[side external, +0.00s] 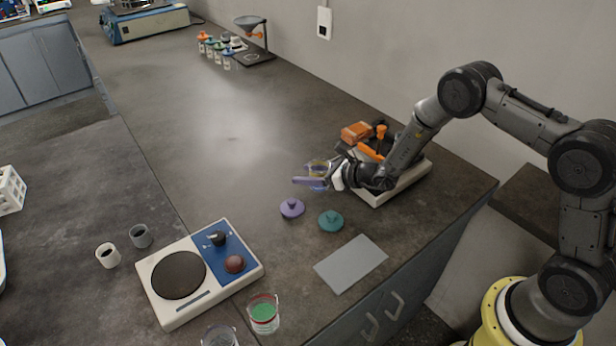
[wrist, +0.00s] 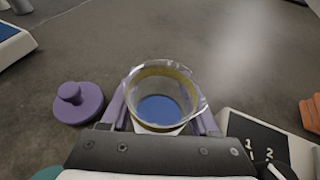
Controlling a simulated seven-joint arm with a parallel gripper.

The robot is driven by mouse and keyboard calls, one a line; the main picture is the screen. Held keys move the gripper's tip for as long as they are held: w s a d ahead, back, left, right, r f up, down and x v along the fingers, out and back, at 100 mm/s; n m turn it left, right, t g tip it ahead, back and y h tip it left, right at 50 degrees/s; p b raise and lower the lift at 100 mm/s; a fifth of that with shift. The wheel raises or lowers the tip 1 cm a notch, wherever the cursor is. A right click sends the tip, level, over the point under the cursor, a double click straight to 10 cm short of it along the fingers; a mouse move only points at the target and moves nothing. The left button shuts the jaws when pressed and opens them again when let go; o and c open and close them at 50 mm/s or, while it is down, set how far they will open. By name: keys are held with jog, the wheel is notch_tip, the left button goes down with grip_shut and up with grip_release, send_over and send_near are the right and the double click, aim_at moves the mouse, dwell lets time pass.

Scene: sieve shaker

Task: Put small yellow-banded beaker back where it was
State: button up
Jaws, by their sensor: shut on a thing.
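The small yellow-banded beaker (side external: 317,169) is clear glass with a yellow band near its rim. In the wrist view the beaker (wrist: 163,88) shows something blue inside. My gripper (side external: 318,180) is shut on the beaker, with a purple finger on either side of it. In the wrist view my gripper (wrist: 163,115) has the beaker upright or nearly so between its fingers. I cannot tell whether its base touches the bench.
A purple knobbed lid (side external: 292,208) and a teal one (side external: 331,221) lie near the beaker. A grey flat plate (side external: 351,263), a hot plate (side external: 168,312) and a red-banded beaker (side external: 264,314) are nearer the front. A tray (side external: 408,182) stands right.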

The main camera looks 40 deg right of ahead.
jog(key=shift+f, duration=0.55)
jog(key=shift+f, duration=0.15)
jog(key=o, duration=1.4)
jog(key=shift+o, duration=0.2)
